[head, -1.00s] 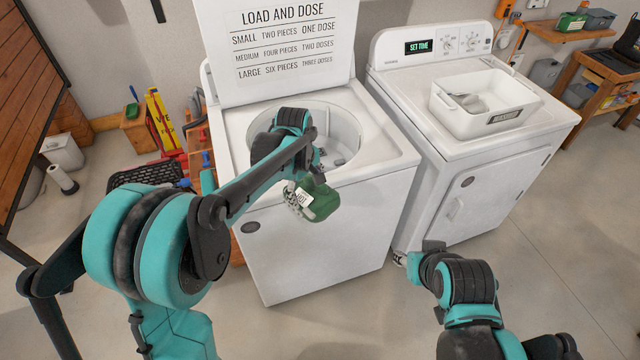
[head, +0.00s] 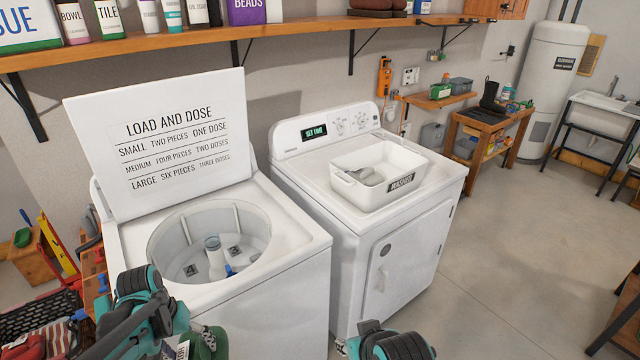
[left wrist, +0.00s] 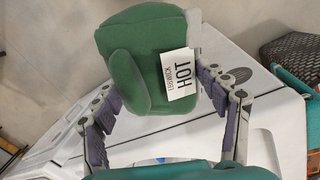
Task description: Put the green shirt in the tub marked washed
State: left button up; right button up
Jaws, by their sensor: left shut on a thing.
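The green shirt (head: 207,345) is a folded green bundle at the bottom edge of the head view, in front of the washer. In the left wrist view the green shirt (left wrist: 140,50) carries a white tag reading HOT. My left gripper (head: 188,343) is shut on it; its fingers (left wrist: 155,75) lie on both sides of the bundle. The white tub marked washed (head: 365,196) stands on the dryer, to the right of the shirt, with grey cloth inside. My right arm shows at the bottom middle; its jaws cannot be made out.
The open washer (head: 290,250) has its lid up, with a deep drum facing upward. The dryer (head: 440,185) stands right of it, with free top around the tub. A shelf (head: 300,30) runs along the wall above. Floor is clear at right.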

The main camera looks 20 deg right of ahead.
aim_at(391, 175)
jog(key=i+l+u, duration=0.1)
jog(key=l, duration=0.6)
jog(key=i+l+u, duration=0.1)
jog(key=l, duration=0.55)
jog(key=i+l+u, duration=0.1)
jog(key=l, duration=0.65)
jog(key=i+l, duration=0.1)
jog(key=l, duration=0.6)
jog(key=u, duration=0.05)
